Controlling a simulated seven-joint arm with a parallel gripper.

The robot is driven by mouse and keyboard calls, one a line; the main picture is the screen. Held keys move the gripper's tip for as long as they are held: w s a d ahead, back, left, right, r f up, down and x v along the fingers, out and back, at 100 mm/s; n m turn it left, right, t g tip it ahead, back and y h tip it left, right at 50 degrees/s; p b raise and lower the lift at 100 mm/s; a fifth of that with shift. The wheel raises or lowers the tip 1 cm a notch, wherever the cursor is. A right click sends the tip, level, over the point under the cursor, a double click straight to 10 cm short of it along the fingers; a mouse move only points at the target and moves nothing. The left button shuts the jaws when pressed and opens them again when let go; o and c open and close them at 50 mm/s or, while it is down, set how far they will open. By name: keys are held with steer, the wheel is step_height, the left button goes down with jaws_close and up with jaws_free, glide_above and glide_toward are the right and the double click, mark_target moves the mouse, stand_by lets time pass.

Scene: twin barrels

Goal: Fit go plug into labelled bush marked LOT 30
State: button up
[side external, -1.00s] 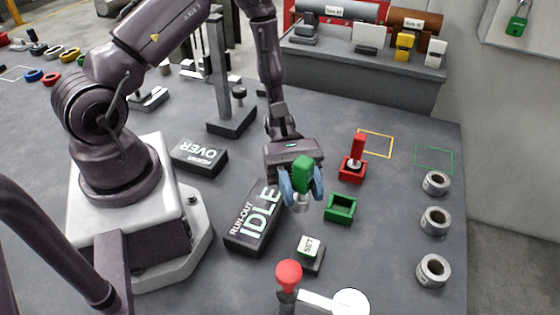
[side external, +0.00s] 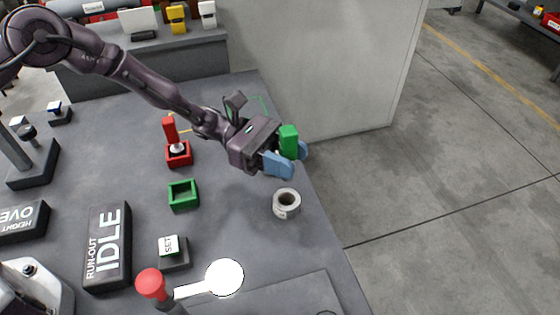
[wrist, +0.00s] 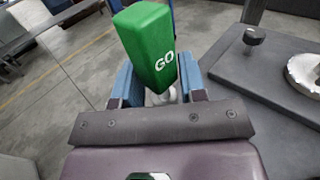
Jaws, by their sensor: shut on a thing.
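My gripper (side external: 284,163) is shut on the green go plug (side external: 289,140). In the wrist view the plug (wrist: 150,45) shows the word GO and leans between the blue fingers; its pale lower end is mostly hidden. One pale ring-shaped bush (side external: 286,203) stands on the table just below my gripper in the side view. The plug is apart from it and above the table. Its dark bore faces up, and its label is too small to read. The other bushes are not visible now, likely behind my gripper.
An empty green holder (side external: 183,195) and a red holder with a red plug (side external: 170,130) lie left of my gripper. A SET button (side external: 170,250), a red knob (side external: 151,284) and an IDLE block (side external: 108,245) are nearer. The table edge lies close right.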

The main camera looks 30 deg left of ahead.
glide_above(287, 193)
steer(key=s, duration=0.1)
steer(key=shift+s+d+f, duration=0.1)
steer(key=shift+d+f, duration=0.1)
steer(key=shift+f, duration=1.25)
steer(key=shift+s+d+f, duration=0.1)
steer(key=shift+d+f, duration=0.1)
steer(key=shift+f, duration=1.2)
steer(key=shift+f, duration=1.2)
steer(key=shift+f, duration=0.3)
steer(key=shift+f, duration=0.6)
steer(key=o, duration=1.1)
steer(key=shift+a, duration=0.1)
